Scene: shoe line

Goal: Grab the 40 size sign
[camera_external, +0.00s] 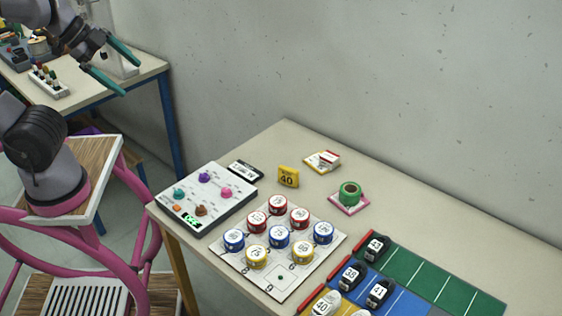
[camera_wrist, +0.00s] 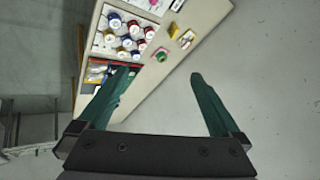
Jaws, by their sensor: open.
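The 40 size sign (camera_external: 288,177) is a small yellow block with a black "40". It stands upright on the table (camera_external: 293,137), behind the board of round tins. In the wrist view a small yellow thing (camera_wrist: 173,31) near the table's edge looks like the same sign. My gripper (camera_external: 124,78) has green fingers, spread apart with nothing between them. It is at the upper left in the external view, high up and well away from the sign.
A control panel with coloured knobs (camera_external: 218,193) and a dark label (camera_external: 245,170) lie left of the sign. A board with several tins (camera_external: 284,287) is in front. A green tape roll (camera_external: 350,192) and a small box (camera_external: 322,160) are to the right. A wall stands behind.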

